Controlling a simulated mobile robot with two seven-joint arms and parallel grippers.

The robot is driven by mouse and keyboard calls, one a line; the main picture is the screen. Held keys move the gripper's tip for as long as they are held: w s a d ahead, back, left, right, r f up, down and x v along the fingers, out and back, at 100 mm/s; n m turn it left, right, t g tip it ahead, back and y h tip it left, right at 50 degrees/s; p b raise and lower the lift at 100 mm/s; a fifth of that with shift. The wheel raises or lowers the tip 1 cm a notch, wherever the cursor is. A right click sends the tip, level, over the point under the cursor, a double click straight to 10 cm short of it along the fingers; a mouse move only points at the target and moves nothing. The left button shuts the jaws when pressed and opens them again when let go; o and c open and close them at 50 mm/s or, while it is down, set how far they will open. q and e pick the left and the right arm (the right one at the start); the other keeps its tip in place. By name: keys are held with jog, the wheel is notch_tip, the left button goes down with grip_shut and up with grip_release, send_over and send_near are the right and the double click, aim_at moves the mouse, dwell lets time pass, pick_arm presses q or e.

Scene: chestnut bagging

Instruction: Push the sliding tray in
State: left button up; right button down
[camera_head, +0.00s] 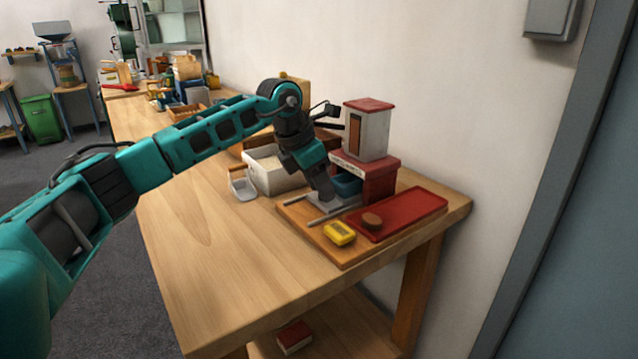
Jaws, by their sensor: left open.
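The sliding tray (332,202) is a grey plate on two pale rails (330,214), in front of a red and white dispenser (366,140). A dark blue container (347,186) sits under the dispenser's opening, partly hidden by my gripper. My left gripper (324,193) points down at the tray's near left part. It is open, but the fingers look small and dark here, and I cannot tell whether they touch the tray. My right gripper is not in view.
A white bin (268,172) and a scoop-like holder (241,184) stand to the left. The table's front left is clear.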

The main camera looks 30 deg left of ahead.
pick_arm(q)
jog(key=p+v, duration=0.2)
jog(key=v, duration=1.1)
